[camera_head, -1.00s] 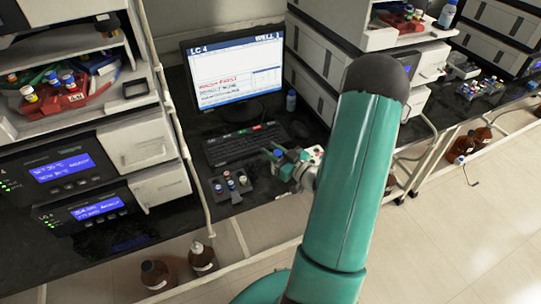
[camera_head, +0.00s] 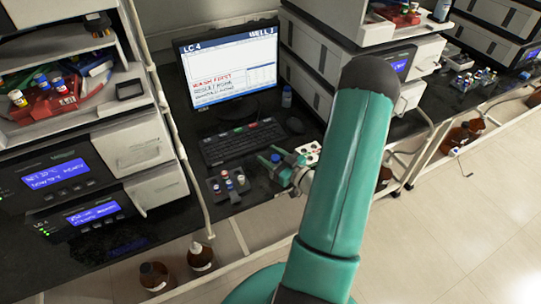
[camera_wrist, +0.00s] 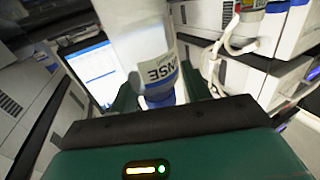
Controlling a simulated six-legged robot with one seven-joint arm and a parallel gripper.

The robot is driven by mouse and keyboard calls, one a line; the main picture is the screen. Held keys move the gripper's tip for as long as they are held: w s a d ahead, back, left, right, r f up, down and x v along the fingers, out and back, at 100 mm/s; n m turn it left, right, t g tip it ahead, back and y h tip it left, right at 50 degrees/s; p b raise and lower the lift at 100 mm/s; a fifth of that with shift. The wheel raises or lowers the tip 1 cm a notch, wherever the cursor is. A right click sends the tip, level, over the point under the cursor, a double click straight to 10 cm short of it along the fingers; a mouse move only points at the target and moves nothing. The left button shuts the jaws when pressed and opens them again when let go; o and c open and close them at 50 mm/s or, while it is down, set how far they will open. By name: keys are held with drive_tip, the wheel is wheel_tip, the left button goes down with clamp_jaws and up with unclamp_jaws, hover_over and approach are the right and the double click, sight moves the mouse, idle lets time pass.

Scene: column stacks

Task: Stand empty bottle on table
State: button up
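In the camera_wrist view a pale, translucent bottle (camera_wrist: 142,28) shows large and close, with a label whose letters NSE are readable and a blue band (camera_wrist: 160,101) at its lower end. It lies between the two green fingers of my gripper (camera_wrist: 162,93), which look spread with a gap beside it. I cannot tell whether it holds liquid; its top runs out of the frame. In the camera_head view my gripper (camera_head: 277,168) is over the dark bench (camera_head: 265,190), in front of the keyboard; no bottle is clearly visible between its fingers there.
A keyboard (camera_head: 240,142) and a dark rack (camera_head: 227,186) of vials are near my gripper. Instrument stacks (camera_head: 85,170) stand at left and right. Brown bottles (camera_head: 200,256) are below the bench.

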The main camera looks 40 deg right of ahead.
drive_tip(key=shift+r, duration=0.2)
drive_tip(key=s+d, duration=0.1)
drive_tip(key=s, duration=1)
drive_tip(key=shift+s, duration=0.4)
drive_tip(key=shift+d, duration=0.15)
